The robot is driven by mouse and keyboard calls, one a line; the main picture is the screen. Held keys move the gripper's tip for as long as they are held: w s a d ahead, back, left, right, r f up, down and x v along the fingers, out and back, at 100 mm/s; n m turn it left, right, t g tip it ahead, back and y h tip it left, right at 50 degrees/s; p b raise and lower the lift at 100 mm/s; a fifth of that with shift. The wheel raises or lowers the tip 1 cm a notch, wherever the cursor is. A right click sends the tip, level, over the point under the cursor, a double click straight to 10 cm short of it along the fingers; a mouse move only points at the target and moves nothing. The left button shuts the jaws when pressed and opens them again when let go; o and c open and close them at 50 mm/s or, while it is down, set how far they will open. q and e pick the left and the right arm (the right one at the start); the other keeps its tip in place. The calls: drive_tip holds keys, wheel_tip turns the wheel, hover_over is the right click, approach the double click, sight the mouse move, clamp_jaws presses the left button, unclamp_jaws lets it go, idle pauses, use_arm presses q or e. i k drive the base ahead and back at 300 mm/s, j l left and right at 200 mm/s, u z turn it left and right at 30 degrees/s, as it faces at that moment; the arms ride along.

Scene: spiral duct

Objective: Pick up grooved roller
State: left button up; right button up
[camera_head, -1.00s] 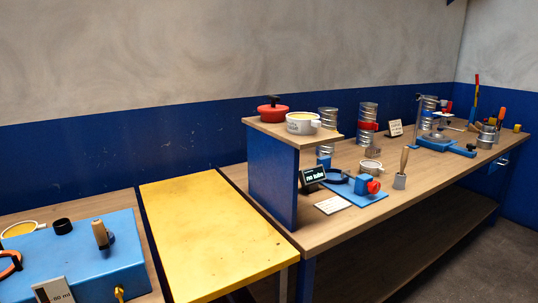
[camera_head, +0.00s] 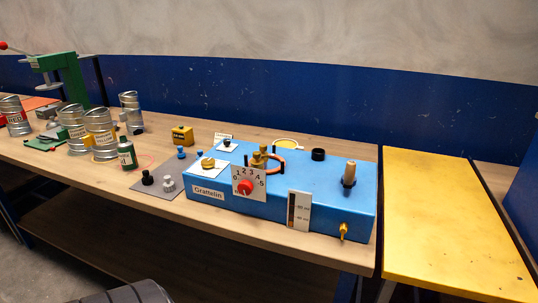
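I cannot pick out a grooved roller for certain. A blue machine box (camera_head: 335,212) labelled "Grattelin" stands at the right end of the long wooden bench. On its top are a small brass fitting (camera_head: 258,158), an orange ring (camera_head: 272,166), a short black cylinder (camera_head: 318,154) and a wooden-handled part (camera_head: 349,174). These are too small to show any grooves. A red knob (camera_head: 245,188) with a number dial is on its front. Neither of my grippers shows in the view.
A yellow table (camera_head: 450,220) stands to the right, past a narrow gap. Several metal duct pieces (camera_head: 101,134), a green bottle (camera_head: 127,156), a yellow block (camera_head: 182,135) and a grey mat (camera_head: 160,187) are left of the box. A green press (camera_head: 65,75) stands at far left.

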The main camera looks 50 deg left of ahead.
sight(257, 163)
drive_tip(key=k+u, duration=0.1)
drive_tip(key=u, duration=0.4)
drive_tip(key=j+u, duration=0.1)
drive_tip(key=u, duration=0.4)
drive_tip(key=k+j+u, duration=0.1)
drive_tip(key=u, duration=0.4)
